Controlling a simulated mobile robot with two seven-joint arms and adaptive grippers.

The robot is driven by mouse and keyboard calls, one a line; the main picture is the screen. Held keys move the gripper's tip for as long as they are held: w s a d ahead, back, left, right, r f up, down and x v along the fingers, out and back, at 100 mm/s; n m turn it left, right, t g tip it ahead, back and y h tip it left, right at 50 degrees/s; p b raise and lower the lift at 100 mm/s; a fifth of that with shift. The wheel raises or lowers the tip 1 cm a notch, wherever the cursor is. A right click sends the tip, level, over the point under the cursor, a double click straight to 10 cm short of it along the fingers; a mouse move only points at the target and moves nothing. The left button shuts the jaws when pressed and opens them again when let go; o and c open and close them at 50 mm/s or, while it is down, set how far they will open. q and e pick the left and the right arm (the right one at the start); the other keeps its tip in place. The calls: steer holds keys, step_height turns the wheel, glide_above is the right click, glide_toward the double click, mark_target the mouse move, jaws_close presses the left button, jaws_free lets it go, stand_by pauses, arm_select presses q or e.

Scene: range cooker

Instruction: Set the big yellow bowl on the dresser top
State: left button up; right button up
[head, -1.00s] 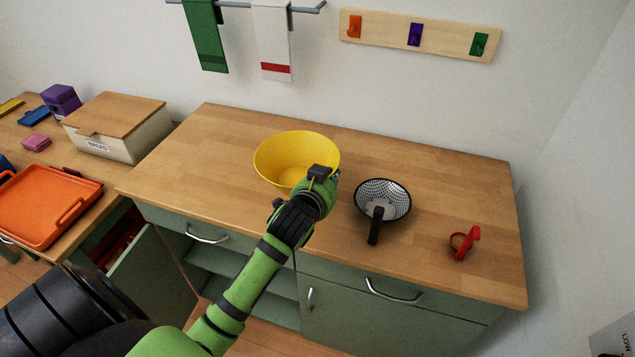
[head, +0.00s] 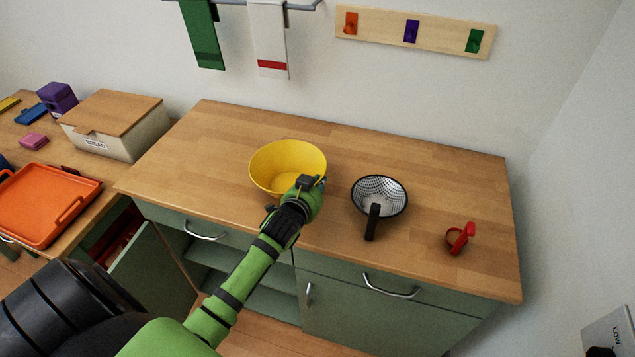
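The big yellow bowl (head: 280,160) is upright over the dresser top (head: 440,160), left of its middle. It is at or very near the wood; I cannot tell whether its base touches. My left gripper (head: 312,184) is at the bowl's near right rim and appears shut on it. The hand hides its fingertips and part of the rim. My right gripper is not in view.
A black-and-white patterned bowl-shaped pan (head: 380,194) with a dark handle stands right of the yellow bowl. A red object (head: 461,239) lies farther right. A bread box (head: 118,125) and orange tray (head: 42,203) are on the left counter. The dresser's back is clear.

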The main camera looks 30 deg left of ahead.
arm_select(q)
steer(key=o, duration=0.4)
steer(key=b+v, duration=0.1)
steer(key=v, duration=1.1)
steer(key=shift+r, duration=0.15)
